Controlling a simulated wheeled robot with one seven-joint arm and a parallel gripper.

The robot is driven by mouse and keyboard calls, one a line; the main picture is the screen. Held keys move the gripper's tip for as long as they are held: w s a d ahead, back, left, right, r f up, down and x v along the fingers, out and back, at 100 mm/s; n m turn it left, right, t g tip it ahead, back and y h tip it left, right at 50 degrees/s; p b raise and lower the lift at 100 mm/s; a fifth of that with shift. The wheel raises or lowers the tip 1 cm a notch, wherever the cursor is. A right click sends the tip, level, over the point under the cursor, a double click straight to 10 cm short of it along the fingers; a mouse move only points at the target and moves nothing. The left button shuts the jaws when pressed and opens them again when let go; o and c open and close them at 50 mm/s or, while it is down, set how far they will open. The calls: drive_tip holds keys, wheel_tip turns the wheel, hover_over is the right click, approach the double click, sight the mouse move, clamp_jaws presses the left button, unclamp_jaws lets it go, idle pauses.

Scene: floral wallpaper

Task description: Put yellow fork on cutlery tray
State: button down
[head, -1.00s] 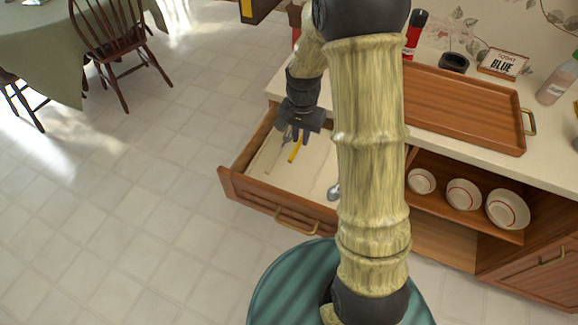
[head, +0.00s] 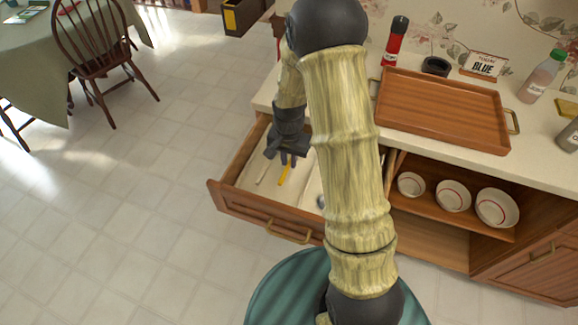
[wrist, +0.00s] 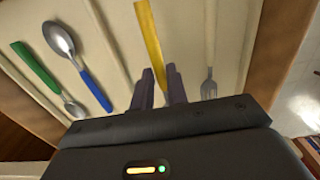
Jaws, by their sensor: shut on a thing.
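The yellow fork (wrist: 150,40) shows as a flat yellow strip between my gripper's two dark fingers (wrist: 160,88) in the wrist view. Its other end is hidden by the gripper. In the head view the yellow piece (head: 284,176) is below my gripper (head: 289,158), over the open drawer. The drawer holds a cream cutlery tray (wrist: 103,38) with raised dividers. Whether the fork touches the tray floor I cannot tell. A blue-handled spoon (wrist: 82,66), a green-handled spoon (wrist: 36,68) and a grey fork (wrist: 208,84) lie in the compartments.
The drawer front (head: 262,218) is pulled out over the tiled floor. A wooden tray (head: 440,105) lies on the counter with a red bottle (head: 395,42) behind it. Bowls (head: 453,196) stand on the open shelf to the right. My arm hides part of the drawer.

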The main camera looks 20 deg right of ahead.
sight(289, 162)
drive_tip(key=shift+f, duration=1.85)
drive_tip(key=shift+f, duration=0.1)
drive_tip(key=shift+f, duration=0.15)
drive_tip(key=c, duration=1.4)
unclamp_jaws()
wheel_tip(289, 162, up, 12)
drive_tip(key=shift+r, duration=0.25)
drive_tip(key=shift+s, duration=0.1)
